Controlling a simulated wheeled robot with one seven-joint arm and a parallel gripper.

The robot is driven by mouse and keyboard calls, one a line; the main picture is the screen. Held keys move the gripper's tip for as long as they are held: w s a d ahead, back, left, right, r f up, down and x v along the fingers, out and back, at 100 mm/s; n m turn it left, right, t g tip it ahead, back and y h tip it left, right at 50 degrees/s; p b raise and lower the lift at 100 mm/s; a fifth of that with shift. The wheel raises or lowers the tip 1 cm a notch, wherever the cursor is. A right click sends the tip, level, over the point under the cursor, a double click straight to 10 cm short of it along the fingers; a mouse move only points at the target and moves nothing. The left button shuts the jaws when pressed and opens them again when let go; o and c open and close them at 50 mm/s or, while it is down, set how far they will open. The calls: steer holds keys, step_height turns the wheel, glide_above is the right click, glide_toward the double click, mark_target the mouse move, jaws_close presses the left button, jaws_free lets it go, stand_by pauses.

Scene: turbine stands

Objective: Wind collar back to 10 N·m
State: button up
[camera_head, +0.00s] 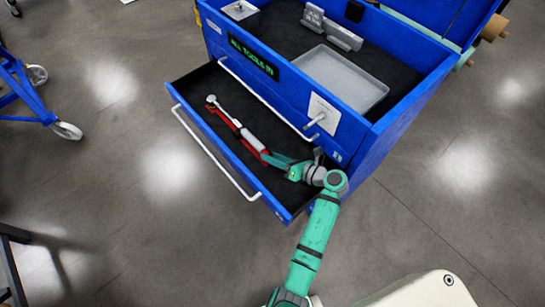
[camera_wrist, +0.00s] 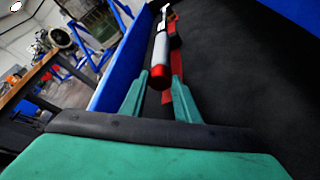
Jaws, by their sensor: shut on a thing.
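The torque wrench (camera_head: 253,140) lies in the open drawer, with its round head toward the drawer's far left corner and its grey handle toward me. It lies along a red holder (camera_head: 237,124). In the wrist view the wrench (camera_wrist: 160,47) points away from me, and its red round end, which looks like the collar (camera_wrist: 160,76), faces the camera. My gripper (camera_head: 267,157) reaches down into the drawer at the handle end. In the wrist view its two green fingers (camera_wrist: 160,83) are shut on the red end, one on each side. Scale marks cannot be read.
The blue cabinet's drawer (camera_head: 185,122) is pulled out, with a front bar handle. The top tray above holds a grey bin (camera_head: 340,82) and grey metal blocks (camera_head: 332,27). A sign reads "ALL TOOLS IN" (camera_head: 253,57). A blue wheeled frame (camera_head: 30,85) stands left; floor between is clear.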

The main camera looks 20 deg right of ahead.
steer(key=shift+w+a, duration=0.1)
steer(key=shift+w, duration=0.05)
steer(key=o, duration=1)
steer(key=shift+o, duration=0.2)
step_height(320, 180, up, 3)
steer(key=shift+f, duration=0.1)
steer(key=s+a+r, duration=0.4)
steer(key=s+r, duration=0.6)
steer(key=s, duration=0.3)
steer(key=shift+s+r, duration=0.15)
steer(key=shift+s, duration=0.1)
steer(key=shift+a, duration=0.1)
